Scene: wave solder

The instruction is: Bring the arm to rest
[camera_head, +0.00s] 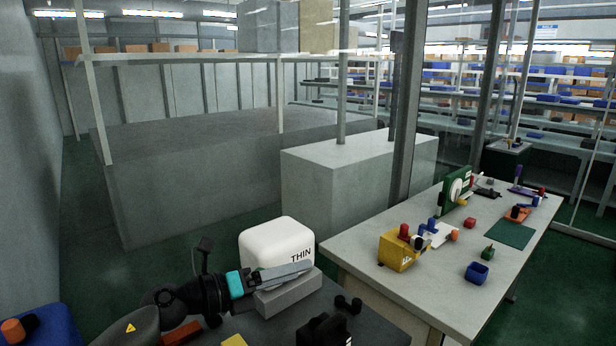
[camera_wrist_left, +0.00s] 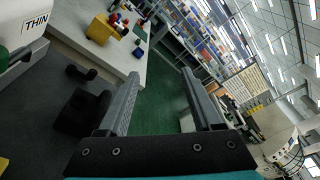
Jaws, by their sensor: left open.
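My left arm comes in from the lower left in the head view. My left gripper (camera_head: 308,267) points right, in front of a white box marked THIN (camera_head: 272,240) and over a grey block (camera_head: 290,292). In the left wrist view the two fingers of my left gripper (camera_wrist_left: 162,72) stand well apart with nothing between them. I cannot tell whether the gripper touches the box or the block. My right gripper is not in view.
Dark shapes (camera_head: 325,330) lie at the bottom. Posts rise behind the table. Green floor shows at the right.

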